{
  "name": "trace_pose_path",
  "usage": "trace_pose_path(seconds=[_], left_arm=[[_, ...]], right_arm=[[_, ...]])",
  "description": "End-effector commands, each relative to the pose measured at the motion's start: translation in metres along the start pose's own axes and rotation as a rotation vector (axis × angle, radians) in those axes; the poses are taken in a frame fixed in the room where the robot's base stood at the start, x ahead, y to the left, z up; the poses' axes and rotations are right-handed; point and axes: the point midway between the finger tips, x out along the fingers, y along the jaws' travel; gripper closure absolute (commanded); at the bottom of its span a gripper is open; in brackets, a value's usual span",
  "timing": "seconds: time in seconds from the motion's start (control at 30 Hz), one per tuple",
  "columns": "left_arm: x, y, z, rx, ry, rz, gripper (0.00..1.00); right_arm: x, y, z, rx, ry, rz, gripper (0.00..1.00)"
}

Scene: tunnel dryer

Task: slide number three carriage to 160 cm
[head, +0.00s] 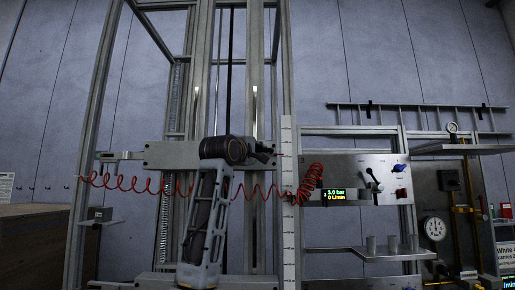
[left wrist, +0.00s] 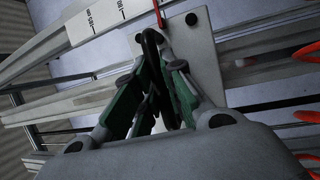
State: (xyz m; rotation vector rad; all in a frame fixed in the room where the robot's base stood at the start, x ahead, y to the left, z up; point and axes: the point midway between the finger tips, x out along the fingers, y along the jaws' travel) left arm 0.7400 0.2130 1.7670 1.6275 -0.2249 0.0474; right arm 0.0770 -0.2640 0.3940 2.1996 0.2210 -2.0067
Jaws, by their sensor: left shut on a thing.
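A grey carriage plate (head: 170,155) spans the metal uprights in the middle of the head view; no number is readable on it. My left gripper (head: 268,150) is at its right end, partly hidden by my own wrist. In the left wrist view my left gripper (left wrist: 150,85) has its green-padded fingers shut on a dark handle (left wrist: 152,45) in front of the carriage plate (left wrist: 195,50). A red pointer (left wrist: 158,12) reaches from the plate toward the white scale (left wrist: 95,22). The scale (head: 288,215) stands upright beside the carriage; its exact reading is unclear. My right gripper is not in view.
A coiled red hose (head: 130,184) hangs across the frame below the carriage. Another plate (head: 160,279) crosses the uprights lower down. A control panel (head: 350,170) with a green display stands right of the scale, above a shelf (head: 370,252) with several cups.

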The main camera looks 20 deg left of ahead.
Motion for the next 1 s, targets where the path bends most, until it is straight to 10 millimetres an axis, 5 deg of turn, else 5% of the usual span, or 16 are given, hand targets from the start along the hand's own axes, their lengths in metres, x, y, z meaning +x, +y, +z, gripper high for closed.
trace_pose_path(seconds=[0.03, 0.73, 1.0], left_arm=[[0.000, -0.015, 0.002, 0.000, -0.003, -0.009, 1.00], [-0.015, -0.101, 0.009, -0.001, -0.003, -0.009, 1.00], [-0.021, -0.135, 0.011, -0.001, -0.004, -0.009, 1.00]], right_arm=[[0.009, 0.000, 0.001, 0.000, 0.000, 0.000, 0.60], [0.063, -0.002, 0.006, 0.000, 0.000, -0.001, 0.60], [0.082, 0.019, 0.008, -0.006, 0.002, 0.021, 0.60]])
